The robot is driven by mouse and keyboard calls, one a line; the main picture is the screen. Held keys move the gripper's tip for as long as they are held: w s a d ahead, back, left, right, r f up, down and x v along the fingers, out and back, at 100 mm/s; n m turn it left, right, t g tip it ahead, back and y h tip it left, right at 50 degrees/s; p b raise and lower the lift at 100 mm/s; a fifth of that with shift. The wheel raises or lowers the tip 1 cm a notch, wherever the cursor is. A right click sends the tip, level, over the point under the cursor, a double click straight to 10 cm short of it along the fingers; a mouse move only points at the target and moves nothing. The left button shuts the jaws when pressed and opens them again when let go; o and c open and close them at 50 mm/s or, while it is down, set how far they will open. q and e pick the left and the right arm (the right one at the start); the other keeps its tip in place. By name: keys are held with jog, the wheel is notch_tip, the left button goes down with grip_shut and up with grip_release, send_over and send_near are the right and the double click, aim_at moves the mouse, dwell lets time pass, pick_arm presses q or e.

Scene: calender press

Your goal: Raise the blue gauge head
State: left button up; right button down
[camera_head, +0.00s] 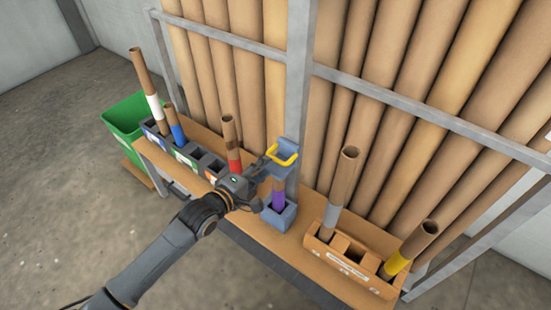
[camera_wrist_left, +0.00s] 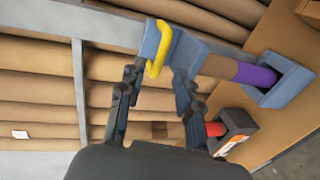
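The blue gauge head (camera_head: 285,146) has a yellow handle (camera_head: 284,160) on its front and sits at the post, above a blue base socket (camera_head: 280,217). A brown tube with a purple band (camera_head: 278,199) stands in that socket, below the head. In the left wrist view the gauge head (camera_wrist_left: 188,48) is at the upper middle, with the yellow handle (camera_wrist_left: 161,42) facing me. My left gripper (camera_wrist_left: 156,76) is open. Its two fingers are apart, with the lower end of the handle at the gap between the tips; contact cannot be told. My right gripper is not in view.
A long bench carries a dark rack (camera_head: 190,160) with several banded tubes on the left and an orange rack (camera_head: 345,262) with two tubes on the right. A green bin (camera_head: 124,119) stands beyond the left end. Tall tubes and grey rails (camera_head: 305,70) stand behind.

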aim_at(274, 160)
pick_arm(q)
jog(key=x, duration=0.6)
jog(key=shift+w+d, duration=0.15)
grip_shut()
